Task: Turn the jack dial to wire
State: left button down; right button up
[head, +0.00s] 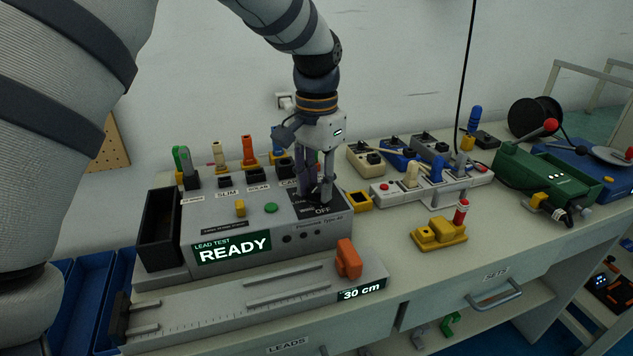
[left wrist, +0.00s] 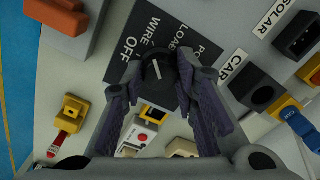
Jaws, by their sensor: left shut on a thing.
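The jack dial (left wrist: 157,74) is a round black knob with a white pointer line, on a black plate (left wrist: 133,68) marked OFF, WIRE, LOAD and a partly hidden fourth word. In the left wrist view the line's upper end points roughly up toward the WIRE lettering; the exact setting is hard to tell. My left gripper (left wrist: 158,84) points down with its fingers shut on the dial, one on each side. In the head view the left gripper (head: 316,194) stands over the plate at the tester's (head: 290,238) right end, mostly hiding the dial. My right gripper is not in view.
The tester's screen (head: 232,247) reads LEAD TEST READY. A ruler bed with an orange slider (head: 348,259) and a 30 cm display lies in front. Several coloured plugs stand behind. A yellow block (head: 438,234) with a red-topped plug and a green crank machine (head: 548,178) are to the right.

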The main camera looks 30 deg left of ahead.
aim_at(317, 188)
pick_arm(q)
jog(key=c, duration=1.3)
grip_release()
notch_tip(317, 188, up, 12)
